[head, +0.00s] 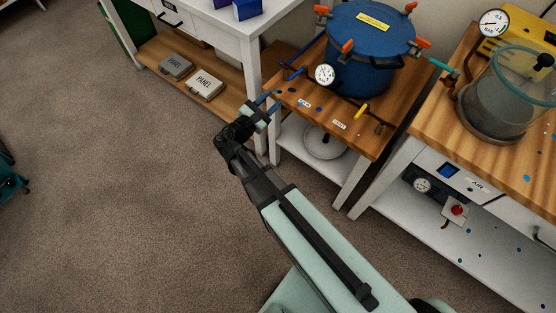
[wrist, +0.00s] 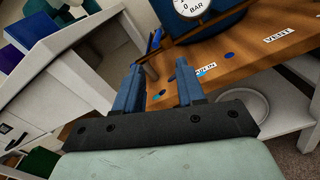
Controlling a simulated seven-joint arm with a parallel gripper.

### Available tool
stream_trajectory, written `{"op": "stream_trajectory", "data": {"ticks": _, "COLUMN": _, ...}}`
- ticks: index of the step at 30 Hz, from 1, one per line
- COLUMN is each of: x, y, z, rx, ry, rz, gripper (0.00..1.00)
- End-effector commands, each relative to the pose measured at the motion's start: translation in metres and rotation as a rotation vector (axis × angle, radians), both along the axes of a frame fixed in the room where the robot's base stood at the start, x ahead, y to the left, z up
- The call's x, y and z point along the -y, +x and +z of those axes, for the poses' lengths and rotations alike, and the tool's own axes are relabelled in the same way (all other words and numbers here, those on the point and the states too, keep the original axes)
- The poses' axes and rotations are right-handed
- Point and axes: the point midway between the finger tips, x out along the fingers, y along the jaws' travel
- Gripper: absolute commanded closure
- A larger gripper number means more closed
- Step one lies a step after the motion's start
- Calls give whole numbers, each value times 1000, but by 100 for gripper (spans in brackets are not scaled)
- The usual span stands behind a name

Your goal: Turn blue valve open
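The blue valve (head: 294,73) is a small blue lever at the left edge of the wooden bench top, beside the blue pressure pot (head: 362,65). In the wrist view the blue valve (wrist: 155,41) shows as a blue handle beyond my fingertips, left of the gauge. My gripper (head: 270,99) is at the bench's front left corner, short of the lever and apart from it. In the wrist view my gripper (wrist: 159,68) has two blue fingers spread with an empty gap. The lever's base is partly hidden.
A yellow valve (head: 361,111) sits at the bench's front right, near the VENT label (head: 339,125). A gauge (head: 325,75) stands before the pot. A white table (head: 235,25) is close on the left. A glass chamber (head: 505,95) stands at right.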

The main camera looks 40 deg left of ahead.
Motion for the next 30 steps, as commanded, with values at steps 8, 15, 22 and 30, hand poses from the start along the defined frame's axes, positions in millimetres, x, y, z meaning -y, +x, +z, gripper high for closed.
{"op": "stream_trajectory", "data": {"ticks": 8, "x": 10, "y": -2, "z": -27, "rx": -129, "ry": 269, "rz": -64, "gripper": 61}}
{"op": "stream_trajectory", "data": {"ticks": 15, "x": 25, "y": -12, "z": -58, "rx": -278, "ry": 467, "rz": -168, "gripper": 61}}
{"op": "stream_trajectory", "data": {"ticks": 22, "x": 40, "y": -28, "z": -86, "rx": -413, "ry": 630, "rz": -285, "gripper": 61}}
{"op": "stream_trajectory", "data": {"ticks": 30, "x": 59, "y": -51, "z": -118, "rx": -540, "ry": 758, "rz": -422, "gripper": 61}}
